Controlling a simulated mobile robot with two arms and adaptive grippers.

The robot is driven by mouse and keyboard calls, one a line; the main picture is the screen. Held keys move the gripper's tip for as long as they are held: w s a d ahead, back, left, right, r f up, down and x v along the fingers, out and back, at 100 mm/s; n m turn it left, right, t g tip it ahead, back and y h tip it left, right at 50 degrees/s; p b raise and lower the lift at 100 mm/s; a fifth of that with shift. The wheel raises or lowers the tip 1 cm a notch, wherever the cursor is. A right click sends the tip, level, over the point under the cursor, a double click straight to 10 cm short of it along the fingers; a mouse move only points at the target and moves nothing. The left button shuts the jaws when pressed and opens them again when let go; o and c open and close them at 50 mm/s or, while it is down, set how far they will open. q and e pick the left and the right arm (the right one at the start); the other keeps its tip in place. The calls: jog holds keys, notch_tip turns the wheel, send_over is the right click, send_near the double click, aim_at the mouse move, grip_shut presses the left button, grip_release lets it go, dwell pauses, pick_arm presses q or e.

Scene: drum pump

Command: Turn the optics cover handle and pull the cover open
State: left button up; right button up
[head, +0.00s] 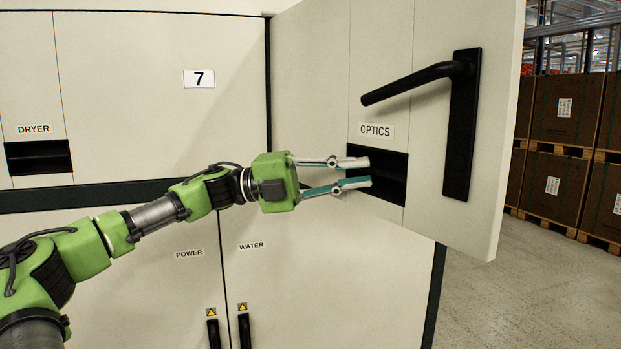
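The optics cover (430,185) is a cream panel at the right of the cabinet in the head view. It stands swung out at an angle, its right edge nearer me. Its black handle (420,82) has a long plate and a lever pointing left and slightly down. My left gripper (369,172) is open, with its two fingers apart and nothing seen between them. Its fingertips are in front of the dark recess under the OPTICS label (376,131), below and left of the handle. I cannot tell whether they touch the cover. My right gripper is out of view.
The cabinet front (150,90) fills the left and middle, with a DRYER recess (38,157) at far left. Lower POWER and WATER doors have black handles (244,330). Boxes on pallets (567,110) stand at the right. The floor (540,300) right of the cabinet is clear.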

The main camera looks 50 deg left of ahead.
pick_arm(q)
jog(key=v, duration=0.9)
dwell(0.3)
